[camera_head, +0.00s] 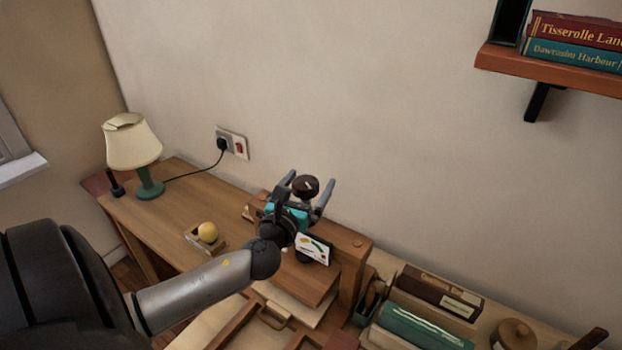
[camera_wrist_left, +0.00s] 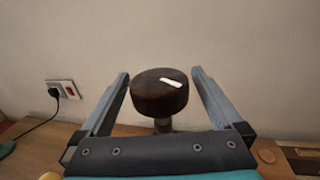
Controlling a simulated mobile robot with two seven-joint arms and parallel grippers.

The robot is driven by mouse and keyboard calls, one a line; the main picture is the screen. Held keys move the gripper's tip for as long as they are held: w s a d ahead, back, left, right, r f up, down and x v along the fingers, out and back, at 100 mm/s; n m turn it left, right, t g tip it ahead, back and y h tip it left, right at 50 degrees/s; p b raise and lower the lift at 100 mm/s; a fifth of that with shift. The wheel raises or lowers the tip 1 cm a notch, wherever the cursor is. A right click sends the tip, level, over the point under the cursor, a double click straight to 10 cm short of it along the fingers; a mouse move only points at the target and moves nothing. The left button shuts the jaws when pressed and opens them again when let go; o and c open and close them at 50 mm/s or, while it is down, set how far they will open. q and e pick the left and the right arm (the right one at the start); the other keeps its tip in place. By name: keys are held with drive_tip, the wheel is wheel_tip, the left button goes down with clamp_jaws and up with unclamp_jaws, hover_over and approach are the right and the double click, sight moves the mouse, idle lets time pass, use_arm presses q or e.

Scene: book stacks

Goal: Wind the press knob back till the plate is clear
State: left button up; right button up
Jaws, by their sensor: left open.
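The press knob (camera_head: 306,187) is a dark brown round knob with a white mark on top, above the wooden press beam (camera_head: 350,243). It shows large in the left wrist view (camera_wrist_left: 159,92), on a short metal shaft. My left gripper (camera_head: 308,190) is open, with one finger on each side of the knob and a visible gap on both sides. It also shows in the left wrist view (camera_wrist_left: 160,82). The press plate (camera_head: 310,282) looks to be the wooden board under the beam, partly hidden by my left arm. My right gripper is not in view.
A cream lamp (camera_head: 133,145) and a yellow ball (camera_head: 208,232) on a small holder stand on the desk at left. Books and boxes (camera_head: 437,296) lie at the lower right. A wall shelf (camera_head: 550,68) holds books at upper right. The wall is close behind the press.

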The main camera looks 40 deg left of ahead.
use_arm(q)
drive_tip(key=shift+x, duration=0.8)
drive_tip(key=c, duration=1.3)
drive_tip(key=shift+s+a+r+n+g+y+p, duration=0.1)
drive_tip(key=shift+n+g+y+p, duration=0.3)
drive_tip(key=shift+n+y+p, duration=0.35)
drive_tip(key=shift+s+a+n+g+y+p, duration=0.1)
drive_tip(key=shift+n+g+y+p, duration=0.35)
drive_tip(key=shift+y, duration=0.5)
drive_tip(key=shift+c, duration=0.2)
drive_tip(key=shift+s+a+n+g+y+p, duration=0.1)
drive_tip(key=shift+a+n+g+y+p, duration=0.1)
drive_tip(key=shift+n+g+y+p, duration=0.55)
drive_tip(key=shift+s+a+n+g+y, duration=0.15)
drive_tip(key=shift+n+g+y, duration=0.8)
drive_tip(key=shift+y, duration=0.4)
drive_tip(key=shift+f, duration=0.2)
